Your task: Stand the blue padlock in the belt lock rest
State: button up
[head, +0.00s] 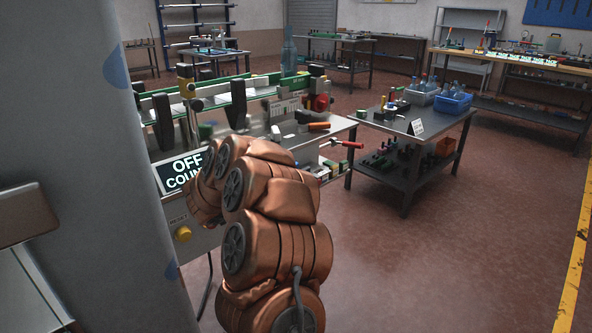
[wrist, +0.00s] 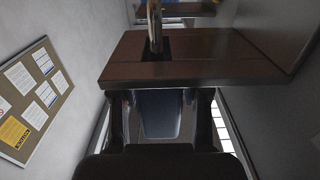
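In the wrist view, the fingers of my gripper (wrist: 160,122) stand on both sides of a blue body (wrist: 158,112), which looks like the padlock. They look closed on it; the contact is partly in shadow. A brown ledge or block (wrist: 200,74) lies straight across, just beyond the blue body, and hides part of it. A shiny metal post (wrist: 154,28) stands at a dark slot in this block. I cannot tell whether it is the shackle, or whether the block is the lock rest. In the head view, my copper-coloured arm hides the gripper and padlock.
A machine bench with a green-edged belt (head: 262,80) and an "OFF COUNT" display (head: 182,172) stands behind my arm. The floor at right is clear. A notice board (wrist: 35,98) hangs on the wall.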

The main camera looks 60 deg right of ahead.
jog(key=shift+o, duration=0.7)
jog(key=shift+r, duration=0.1)
notch_tip(320, 180, up, 10)
jog(key=shift+f, duration=0.1)
